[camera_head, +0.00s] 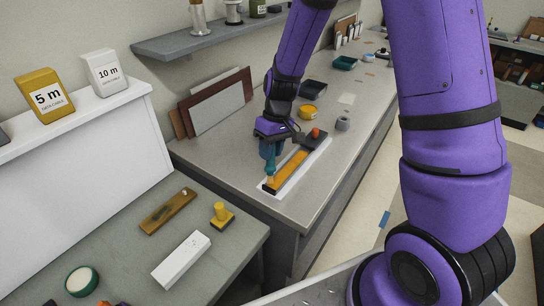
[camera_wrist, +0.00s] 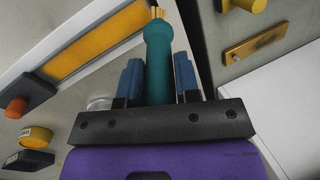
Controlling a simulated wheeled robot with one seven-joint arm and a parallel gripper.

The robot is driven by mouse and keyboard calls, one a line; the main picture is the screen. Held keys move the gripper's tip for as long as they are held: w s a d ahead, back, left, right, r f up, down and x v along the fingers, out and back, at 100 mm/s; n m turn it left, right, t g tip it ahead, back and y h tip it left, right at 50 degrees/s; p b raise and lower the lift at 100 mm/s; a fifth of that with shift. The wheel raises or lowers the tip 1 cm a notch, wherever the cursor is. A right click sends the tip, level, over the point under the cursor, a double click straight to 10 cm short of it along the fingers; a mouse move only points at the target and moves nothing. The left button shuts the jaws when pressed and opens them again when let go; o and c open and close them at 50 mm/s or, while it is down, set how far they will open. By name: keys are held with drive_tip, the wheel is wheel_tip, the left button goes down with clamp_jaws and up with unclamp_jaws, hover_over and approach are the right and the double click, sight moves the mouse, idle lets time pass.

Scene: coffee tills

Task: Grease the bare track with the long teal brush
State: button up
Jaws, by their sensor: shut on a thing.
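My gripper (camera_head: 270,148) is shut on the long teal brush (camera_head: 270,164) and holds it upright, bristles down, over the near end of the track. In the wrist view the teal handle (camera_wrist: 158,65) stands between the blue fingers, with yellowish bristles at its far end. The track (camera_head: 268,187) is a long white-edged piece on the counter, with an amber strip (camera_head: 290,171) along its middle; the strip also shows in the wrist view (camera_wrist: 98,42). A dark block with an orange-red knob (camera_head: 315,133) sits at its far end. I cannot tell whether the bristles touch the track.
A yellow tin (camera_head: 308,112), a grey piece (camera_head: 343,123) and a dark tray (camera_head: 313,90) stand beyond the track. The lower near counter holds a brownish-yellow plate (camera_head: 167,212), a yellow knobbed piece (camera_head: 221,215) and a white block (camera_head: 181,260). Boards (camera_head: 218,105) lean on the wall.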

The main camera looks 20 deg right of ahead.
drive_tip(key=shift+r, duration=2.55)
